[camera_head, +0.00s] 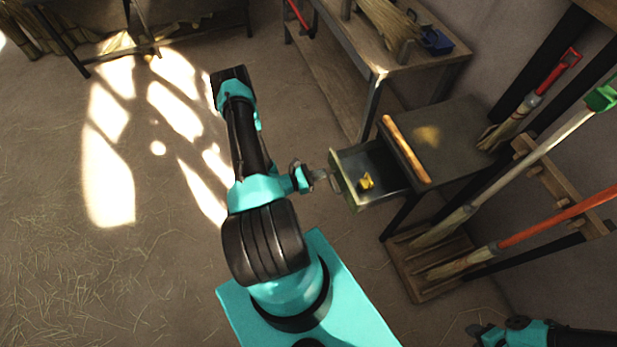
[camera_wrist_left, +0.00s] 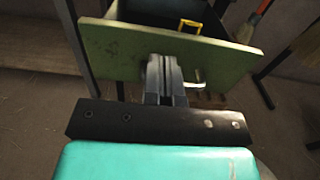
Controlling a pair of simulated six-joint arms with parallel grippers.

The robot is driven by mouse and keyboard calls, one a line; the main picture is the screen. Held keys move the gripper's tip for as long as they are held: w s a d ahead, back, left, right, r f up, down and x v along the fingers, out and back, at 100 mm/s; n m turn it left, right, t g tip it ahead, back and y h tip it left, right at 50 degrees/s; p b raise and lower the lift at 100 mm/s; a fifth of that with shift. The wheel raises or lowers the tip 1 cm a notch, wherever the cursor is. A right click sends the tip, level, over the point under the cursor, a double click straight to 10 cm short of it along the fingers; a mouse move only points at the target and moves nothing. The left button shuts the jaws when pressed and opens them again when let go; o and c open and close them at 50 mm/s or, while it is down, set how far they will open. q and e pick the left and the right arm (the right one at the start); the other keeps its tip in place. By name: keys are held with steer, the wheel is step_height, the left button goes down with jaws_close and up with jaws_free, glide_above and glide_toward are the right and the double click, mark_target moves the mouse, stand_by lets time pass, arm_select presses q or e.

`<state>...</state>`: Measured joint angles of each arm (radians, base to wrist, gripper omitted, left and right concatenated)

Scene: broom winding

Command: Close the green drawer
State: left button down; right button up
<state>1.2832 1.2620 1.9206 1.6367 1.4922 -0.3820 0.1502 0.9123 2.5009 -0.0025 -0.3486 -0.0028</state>
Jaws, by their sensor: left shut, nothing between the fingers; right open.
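The green drawer (camera_head: 345,181) is pulled out of the dark cabinet and stands open to the left, with a small yellow object (camera_head: 367,181) inside. Its green front panel (camera_wrist_left: 120,45) fills the upper part of the left wrist view, with a metal handle (camera_wrist_left: 198,82) on it. My left gripper (camera_head: 328,175) is shut and empty, its fingertips (camera_wrist_left: 165,65) at the drawer's front, beside the handle. I cannot tell whether they touch the panel. My right gripper (camera_head: 476,331) is open at the lower right, away from the drawer.
A wooden stick (camera_head: 405,148) lies on the cabinet top (camera_head: 455,135). Brooms with red, green and orange handles (camera_head: 565,214) lean in a rack to the right. A workbench (camera_head: 440,62) stands behind. The straw-strewn floor at left is open.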

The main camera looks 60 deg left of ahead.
mark_target(339, 168)
arm_select(q)
steer(key=x, duration=0.5)
steer(key=shift+w, duration=0.15)
